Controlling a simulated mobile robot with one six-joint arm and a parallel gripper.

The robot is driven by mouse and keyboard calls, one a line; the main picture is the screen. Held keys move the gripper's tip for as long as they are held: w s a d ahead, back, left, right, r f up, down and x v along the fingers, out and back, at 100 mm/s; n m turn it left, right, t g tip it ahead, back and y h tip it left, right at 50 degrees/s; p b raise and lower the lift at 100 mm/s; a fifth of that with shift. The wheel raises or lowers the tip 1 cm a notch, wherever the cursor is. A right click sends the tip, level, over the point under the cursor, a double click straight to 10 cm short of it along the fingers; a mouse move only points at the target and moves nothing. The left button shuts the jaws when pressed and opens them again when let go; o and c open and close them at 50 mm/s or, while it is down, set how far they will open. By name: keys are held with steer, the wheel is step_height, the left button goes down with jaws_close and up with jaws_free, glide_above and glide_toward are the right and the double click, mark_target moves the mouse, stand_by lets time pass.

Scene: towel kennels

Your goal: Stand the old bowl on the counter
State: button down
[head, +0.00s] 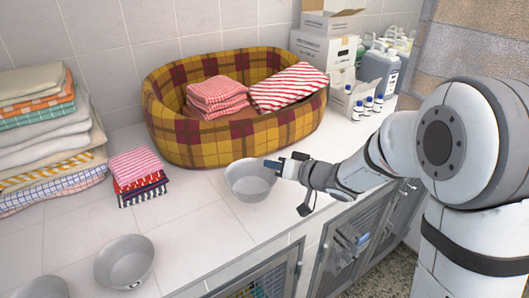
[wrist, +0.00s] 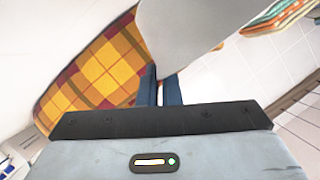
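A grey metal bowl (head: 250,181) is upright at the counter's (head: 190,215) right part, in front of the plaid bed. I cannot tell whether its base touches the counter. My gripper (head: 273,164) is at the bowl's right rim. In the wrist view the two blue fingers (wrist: 160,88) are close together, with the bowl's grey wall (wrist: 190,28) running down between them. Two similar grey bowls stand at the front left, one whole (head: 124,262) and one cut by the picture edge (head: 40,289). No mark shows which bowl is the old one.
A plaid bed (head: 185,143) holding folded towels stands behind the bowl. Stacked towels (head: 45,135) and a small folded pile (head: 137,177) are at left. Boxes (head: 322,48) and bottles (head: 380,68) stand at back right. Kennel doors (head: 362,235) are below the counter's front edge.

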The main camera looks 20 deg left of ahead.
step_height(320, 180, down, 9)
steer(key=shift+s+a+r, duration=0.1)
steer(key=shift+r, duration=0.1)
stand_by(0.3)
steer(key=shift+f, duration=0.2)
steer(key=c, duration=1.6)
jaws_free()
steer(key=shift+r, duration=0.1)
